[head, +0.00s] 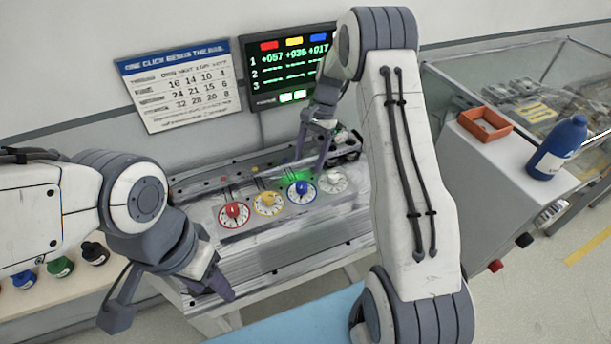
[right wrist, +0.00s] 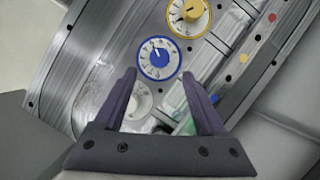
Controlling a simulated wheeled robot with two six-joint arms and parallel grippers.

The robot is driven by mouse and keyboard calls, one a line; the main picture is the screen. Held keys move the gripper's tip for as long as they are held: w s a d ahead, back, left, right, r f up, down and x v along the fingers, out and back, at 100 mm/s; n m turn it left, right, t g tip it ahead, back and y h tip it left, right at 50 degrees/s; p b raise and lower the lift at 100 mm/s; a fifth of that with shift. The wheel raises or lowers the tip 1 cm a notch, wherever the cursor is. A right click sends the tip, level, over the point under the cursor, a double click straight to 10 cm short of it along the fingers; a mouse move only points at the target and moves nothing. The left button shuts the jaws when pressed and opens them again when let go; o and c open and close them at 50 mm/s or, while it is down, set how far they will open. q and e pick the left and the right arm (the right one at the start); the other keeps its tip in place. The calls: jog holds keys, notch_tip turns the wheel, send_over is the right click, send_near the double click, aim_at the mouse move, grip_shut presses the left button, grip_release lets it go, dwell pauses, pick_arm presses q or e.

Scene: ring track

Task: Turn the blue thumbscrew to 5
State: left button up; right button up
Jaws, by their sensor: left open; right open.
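The blue thumbscrew (head: 301,187) sits in a white dial with a blue rim, third from the left in a row on a metal panel. In the right wrist view the blue dial (right wrist: 158,58) lies just beyond the fingertips, its pointer toward the upper left; I cannot read its number. My right gripper (head: 315,155) is open and empty above the panel, near the blue dial and apart from it. It also shows in the right wrist view (right wrist: 160,80). My left gripper (head: 168,290) is open and empty at the panel's front left, away from the dials.
Red (head: 232,211), yellow (head: 268,202) and white (head: 333,181) dials flank the blue one. A wall screen (head: 290,65) reads +057, +036, +017 in row 1. A chart (head: 180,85) hangs beside it. A blue bottle (head: 558,148) and orange tray (head: 485,124) stand right.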

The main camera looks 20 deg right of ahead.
jog(key=shift+v, duration=1.55)
jog(key=shift+a, duration=0.1)
jog(key=s+a+r+n+h, duration=0.1)
jog(key=s+a+r+n, duration=0.35)
jog(key=a, duration=0.25)
jog(key=s+a+r+n+h, duration=0.1)
jog(key=s+a+r+n, duration=0.2)
jog(key=s+a, duration=0.35)
jog(key=s+a+n+t, duration=0.1)
jog(key=s+a+n, duration=0.2)
jog(key=s, duration=0.7)
jog(key=s+a+r+n+t+h, duration=0.1)
jog(key=s+a+n, duration=0.2)
jog(key=s+n, duration=0.5)
jog(key=s, duration=0.2)
jog(key=shift+s+r, duration=0.25)
jog(key=shift+s, duration=0.1)
jog(key=shift+n, duration=0.25)
